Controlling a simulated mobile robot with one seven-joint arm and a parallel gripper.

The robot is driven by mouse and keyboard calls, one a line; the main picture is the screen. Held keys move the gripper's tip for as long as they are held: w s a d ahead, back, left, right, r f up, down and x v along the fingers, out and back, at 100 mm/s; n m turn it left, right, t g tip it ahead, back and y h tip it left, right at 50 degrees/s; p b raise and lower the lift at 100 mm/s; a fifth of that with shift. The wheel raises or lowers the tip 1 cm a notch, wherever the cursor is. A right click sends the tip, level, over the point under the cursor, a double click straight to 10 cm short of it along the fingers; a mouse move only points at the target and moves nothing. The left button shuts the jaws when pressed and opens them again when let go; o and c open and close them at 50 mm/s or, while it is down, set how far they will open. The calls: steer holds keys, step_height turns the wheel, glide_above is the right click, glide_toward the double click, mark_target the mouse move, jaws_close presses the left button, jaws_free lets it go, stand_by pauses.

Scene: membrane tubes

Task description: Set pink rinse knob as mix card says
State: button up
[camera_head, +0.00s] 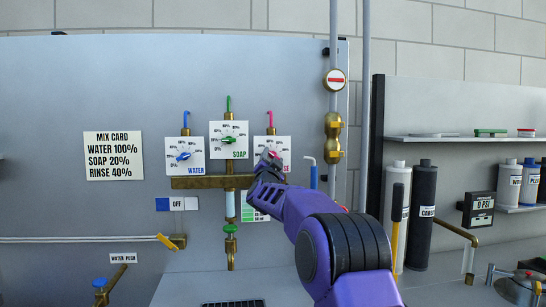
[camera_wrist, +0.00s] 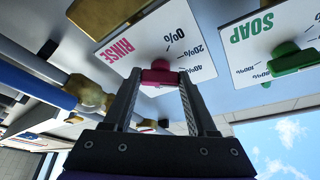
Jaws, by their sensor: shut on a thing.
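The mix card (camera_head: 113,155) on the left of the panel reads water 100%, soap 20%, rinse 40%. The rinse dial plate (camera_head: 284,143) is the rightmost of three and is partly covered by my arm in the head view. In the wrist view, the rinse plate (camera_wrist: 124,47) appears upside down, with 0%, 20% and 40% marks readable. My gripper (camera_wrist: 160,76) is shut on the pink rinse knob (camera_wrist: 158,88), one finger at each side of its bar. My gripper also shows in the head view (camera_head: 268,163). Which mark the knob points to cannot be told.
The blue water knob (camera_head: 183,156) and green soap knob (camera_head: 228,141) sit to the left. A brass manifold (camera_head: 210,182) runs below the dials. Vertical pipes and a brass valve (camera_head: 333,125) stand to the right.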

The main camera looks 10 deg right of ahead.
steer(key=shift+m, duration=0.3)
steer(key=o, duration=1.4)
steer(key=shift+c, duration=0.2)
steer(key=b+v, duration=0.2)
steer(key=v, duration=1.5)
steer(key=shift+s+a, duration=0.2)
steer(key=shift+r, duration=0.15)
